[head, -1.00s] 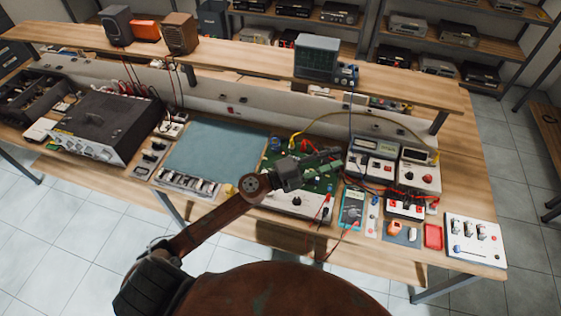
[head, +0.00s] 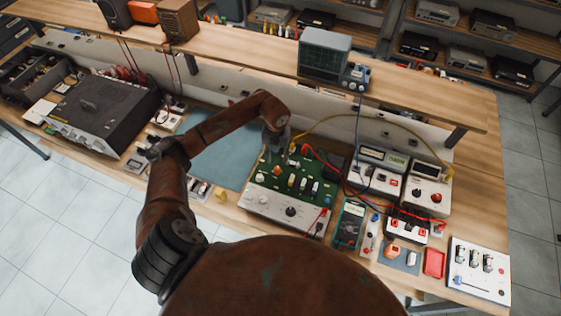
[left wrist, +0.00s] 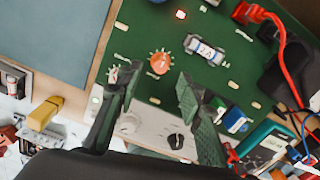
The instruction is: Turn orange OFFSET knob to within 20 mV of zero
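A green circuit board (head: 325,198) lies on the bench with a white front panel (head: 262,204). A notched orange knob (left wrist: 160,62) on the board shows in the left wrist view, between and just beyond my fingertips. It appears in the head view as a small orange spot (head: 277,171). No OFFSET label is readable. My left gripper (left wrist: 159,78) is open and empty above the board; contact with the knob cannot be told. My right gripper is not in view.
A teal multimeter (head: 349,225) sits right of the board; its reading is illegible. Red and yellow leads cross the board's right side. Boxed instruments (head: 376,171) stand further right. A blue-grey mat (head: 222,160) lies left, and a raised shelf (head: 240,52) runs behind.

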